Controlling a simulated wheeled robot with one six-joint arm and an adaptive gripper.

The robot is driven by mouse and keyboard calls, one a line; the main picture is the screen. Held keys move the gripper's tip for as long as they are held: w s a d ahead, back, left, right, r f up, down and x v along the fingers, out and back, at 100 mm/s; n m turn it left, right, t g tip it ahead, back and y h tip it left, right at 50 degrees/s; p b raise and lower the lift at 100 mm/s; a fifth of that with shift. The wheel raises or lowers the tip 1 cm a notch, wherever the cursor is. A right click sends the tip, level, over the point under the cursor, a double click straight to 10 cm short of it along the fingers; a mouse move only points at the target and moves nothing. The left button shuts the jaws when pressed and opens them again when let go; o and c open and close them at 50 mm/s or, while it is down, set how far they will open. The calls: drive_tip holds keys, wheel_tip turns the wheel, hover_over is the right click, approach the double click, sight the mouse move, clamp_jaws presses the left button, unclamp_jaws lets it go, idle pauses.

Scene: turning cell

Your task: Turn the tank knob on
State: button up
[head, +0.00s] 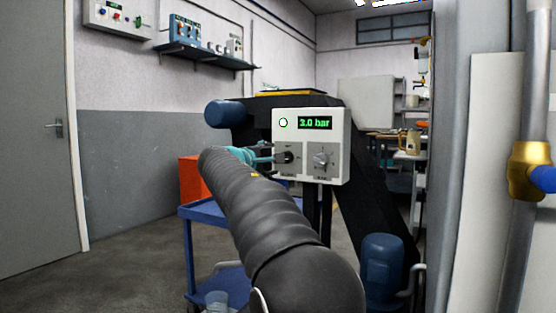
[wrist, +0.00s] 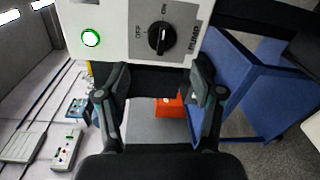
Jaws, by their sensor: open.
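A white control panel (head: 284,125) reads "3.0 bar" in green and has two knobs. The left knob (head: 288,158) is black. In the wrist view this black knob (wrist: 160,38) is labelled PUMP, with OFF and ON marks, and its white line seems to point toward ON. The right knob (head: 322,160) is grey; its labels are too small to read, and it is out of the wrist view. My gripper (wrist: 158,100) is open and empty, its fingers apart below the black knob in that view. In the head view my arm partly hides it, near the panel's left side.
A round lamp on the panel glows green in the wrist view (wrist: 90,38). A brass valve (head: 531,170) on a pipe is at far right. Open floor lies at left.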

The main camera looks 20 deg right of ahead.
drive_tip(key=v, duration=0.3)
drive_tip(key=shift+s+a, duration=0.15)
idle(0.4)
drive_tip(key=s+a+f+m+g+y+p, duration=0.1)
drive_tip(key=s+a+f+m+y+p, duration=0.2)
drive_tip(key=s+f, duration=0.5)
drive_tip(key=s+a+f+m+g+y+p, duration=0.2)
drive_tip(key=s+a+f+y, duration=0.3)
drive_tip(key=s, duration=1.5)
drive_tip(key=s+a+f+m+g+y+p, duration=0.2)
drive_tip(key=s+a+f+m+y+p, duration=0.2)
drive_tip(key=s+f, duration=0.7)
drive_tip(key=s+a+y, duration=0.1)
drive_tip(key=s, duration=0.2)
drive_tip(key=shift+f+m+y+p, duration=0.25)
drive_tip(key=shift+m+y+p, duration=0.05)
drive_tip(key=shift+m+p, duration=0.1)
drive_tip(key=shift+s, duration=0.15)
